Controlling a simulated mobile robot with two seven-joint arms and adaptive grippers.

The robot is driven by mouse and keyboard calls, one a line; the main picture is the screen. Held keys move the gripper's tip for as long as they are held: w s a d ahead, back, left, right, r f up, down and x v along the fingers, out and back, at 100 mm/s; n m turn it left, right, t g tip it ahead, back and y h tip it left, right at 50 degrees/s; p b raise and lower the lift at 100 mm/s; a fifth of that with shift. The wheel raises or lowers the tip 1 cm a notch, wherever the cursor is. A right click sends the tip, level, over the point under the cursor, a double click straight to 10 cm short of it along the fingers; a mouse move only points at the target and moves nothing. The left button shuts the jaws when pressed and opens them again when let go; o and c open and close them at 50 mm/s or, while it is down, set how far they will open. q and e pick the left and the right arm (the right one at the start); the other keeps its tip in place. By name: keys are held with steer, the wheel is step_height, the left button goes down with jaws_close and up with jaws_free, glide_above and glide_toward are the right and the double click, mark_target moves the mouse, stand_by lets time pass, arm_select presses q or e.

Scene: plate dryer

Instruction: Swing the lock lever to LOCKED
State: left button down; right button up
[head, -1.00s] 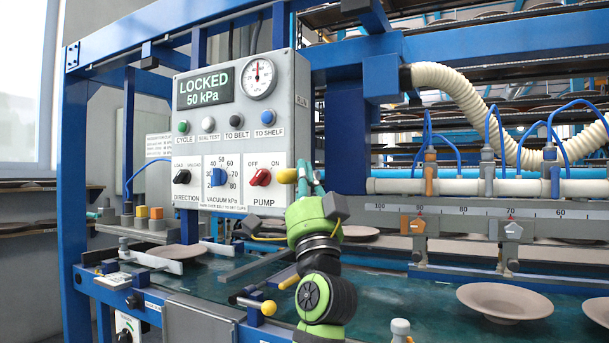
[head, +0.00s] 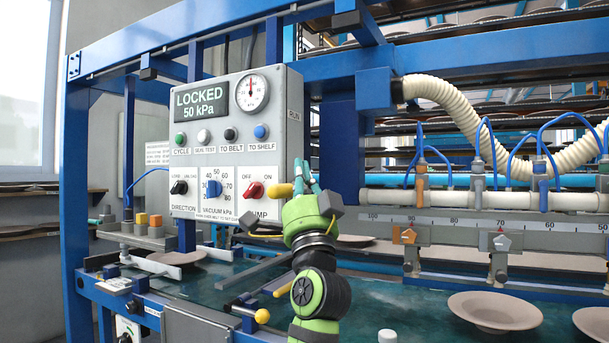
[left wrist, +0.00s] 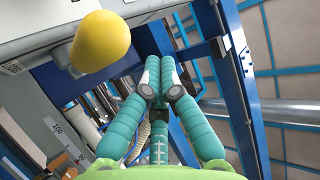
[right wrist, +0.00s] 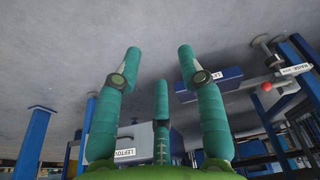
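The lock lever shows as a yellow knob (head: 279,190) at the lower right side of the grey control panel (head: 233,140). The panel's display (head: 201,101) reads LOCKED, 50 kPa. My left gripper (head: 304,175) is just right of the knob, its fingers partly hidden behind its own body. In the left wrist view the yellow knob (left wrist: 100,42) is large at the upper left, apart from my left fingers (left wrist: 161,75), which are drawn together with nothing between them. The lever's arm is mostly hidden. My right gripper (right wrist: 163,75) is open and empty.
A second yellow knob (head: 262,316) sits on a rod low in front. Shallow plates (head: 495,310) lie on the green belt at the right. A rail with hoses (head: 470,200) runs right of my left arm. A blue post (head: 342,150) stands behind the gripper.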

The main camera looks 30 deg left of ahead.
arm_select(q)
steer(key=d+f+b, duration=0.3)
steer(key=d+f, duration=0.1)
steer(key=f, duration=0.4)
steer(key=shift+d+f, duration=0.25)
steer(key=shift+f, duration=0.05)
arm_select(e)
steer(key=w+v, duration=0.2)
steer(key=v, duration=0.5)
steer(key=shift+d+r+t, duration=0.25)
steer(key=shift+r+t, duration=0.05)
steer(key=shift+r, duration=0.25)
steer(key=shift+w, duration=0.1)
